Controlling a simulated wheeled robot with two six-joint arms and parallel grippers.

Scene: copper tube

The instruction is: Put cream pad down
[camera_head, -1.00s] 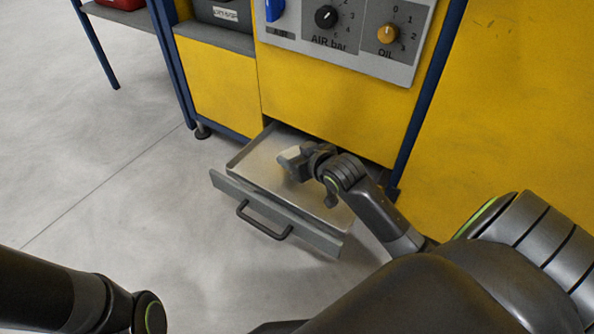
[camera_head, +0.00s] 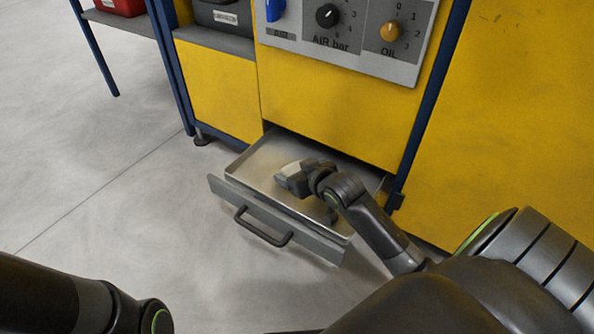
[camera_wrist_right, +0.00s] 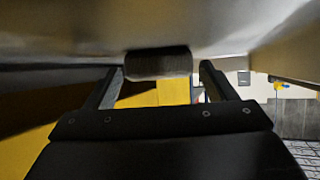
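The cream pad (camera_head: 290,168) shows as a small pale piece at my right gripper's tips, inside the open drawer (camera_head: 250,161). In the right wrist view the pad (camera_wrist_right: 158,63) looks dark in shadow and lies between the two fingers, against or very near the drawer's pale floor. My right gripper (camera_head: 285,178) is low in the drawer. Its fingers, also in the right wrist view (camera_wrist_right: 160,75), stand on both sides of the pad, with a narrow gap at the right finger. My left arm shows at the lower left; its gripper is out of view.
The drawer has a front with a dark handle (camera_head: 262,228) and low side walls around my gripper. The yellow cabinet (camera_head: 335,110) stands right behind it, with a knob panel (camera_head: 350,40) above. A blue post is close on the right. The floor at left is clear.

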